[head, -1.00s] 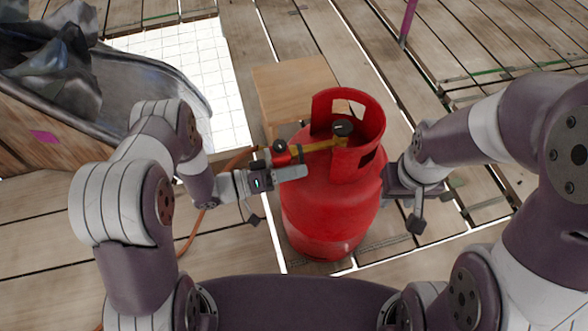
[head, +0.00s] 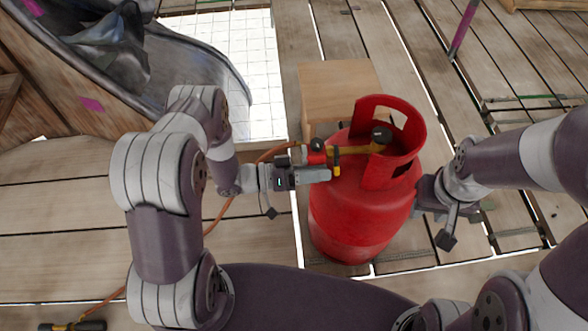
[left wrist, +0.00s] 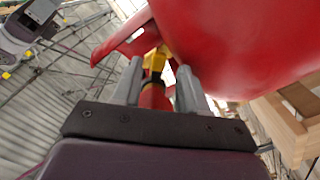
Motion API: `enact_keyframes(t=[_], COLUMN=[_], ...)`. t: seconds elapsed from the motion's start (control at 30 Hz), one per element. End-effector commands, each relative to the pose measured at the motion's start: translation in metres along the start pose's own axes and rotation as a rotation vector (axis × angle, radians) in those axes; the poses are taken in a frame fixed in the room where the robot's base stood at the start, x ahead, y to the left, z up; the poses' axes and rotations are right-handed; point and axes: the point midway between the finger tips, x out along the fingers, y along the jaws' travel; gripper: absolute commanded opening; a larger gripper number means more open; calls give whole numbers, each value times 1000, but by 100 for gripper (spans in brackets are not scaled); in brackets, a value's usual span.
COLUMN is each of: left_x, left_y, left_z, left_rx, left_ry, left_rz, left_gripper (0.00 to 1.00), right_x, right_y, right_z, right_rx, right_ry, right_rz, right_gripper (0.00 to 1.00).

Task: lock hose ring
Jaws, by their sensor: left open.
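The red gas cylinder (head: 352,225) stands upright on the planks. A red hose fitting (head: 316,157) with a black top joins a brass-coloured valve stem (head: 352,150), which runs into the cylinder's collar. My left gripper (head: 328,174) is at that fitting, at the cylinder's left. In the left wrist view, my left gripper (left wrist: 158,72) is open, its fingers either side of the red fitting (left wrist: 154,97) and yellow brass part (left wrist: 156,60). I cannot tell whether they touch. My right gripper (head: 428,196) is against or close beside the cylinder's right side; its fingers are mostly hidden.
An orange hose (head: 217,218) runs from the fitting down to the left. A wooden box (head: 338,88) stands behind the cylinder. A large grey tub-like object (head: 190,65) is at the upper left. A black-and-yellow item (head: 72,326) lies at the bottom left.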

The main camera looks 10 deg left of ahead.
Motion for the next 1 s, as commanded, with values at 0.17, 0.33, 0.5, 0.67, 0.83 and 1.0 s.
enact_keyframes(t=[0.17,0.33,0.5,0.67,0.83,1.0], left_x=[-46,-83,-102,-104,-104,-104], left_y=[2,2,1,0,0,0], left_z=[-4,-2,-1,0,0,0], left_rx=[-2,-1,0,1,1,1], left_ry=[5,4,1,0,0,0], left_rz=[-5,-5,-2,-1,0,0], left_gripper=[43,43,43,43,43,43], right_x=[-18,-27,-29,-29,-29,-29], right_y=[0,0,0,0,0,0], right_z=[-2,-3,-4,-4,-4,-4], right_rx=[0,0,0,0,0,0], right_ry=[0,0,0,0,0,0], right_rz=[0,0,0,0,0,0], right_gripper=[38,38,38,38,38,38])
